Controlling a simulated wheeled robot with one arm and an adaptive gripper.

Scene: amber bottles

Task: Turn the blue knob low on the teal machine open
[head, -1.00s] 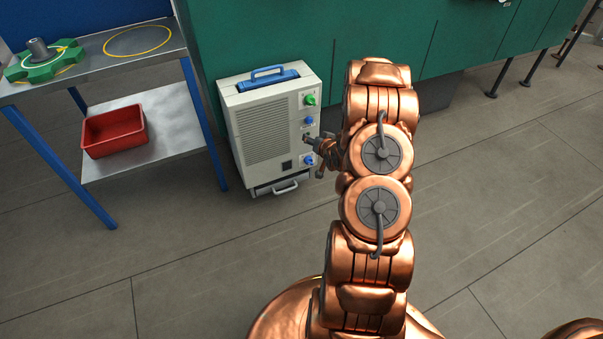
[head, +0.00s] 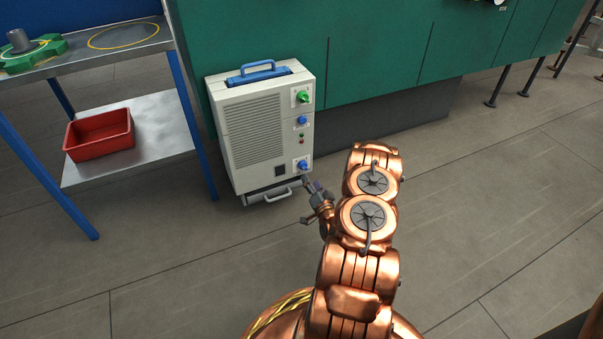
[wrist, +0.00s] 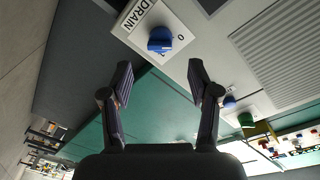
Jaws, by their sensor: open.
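The low blue knob (head: 303,165) sits at the bottom right of the front of a light grey box (head: 255,125), which stands against the teal machine (head: 380,50). In the wrist view the blue knob (wrist: 160,39) is on a white plate lettered "DRAIN" with a "0" beside it. My gripper (head: 312,187) is just below and right of the knob in the head view. In the wrist view my gripper (wrist: 160,78) is open and empty, fingers apart. The knob shows ahead of the gap between the fingertips, and I see no contact.
Above the low knob are another blue knob (head: 302,120) and a green knob (head: 303,97). A grey handle (head: 279,195) juts out at the box's base. A metal table (head: 130,50) with a red bin (head: 99,135) on its shelf stands left. The floor to the right is clear.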

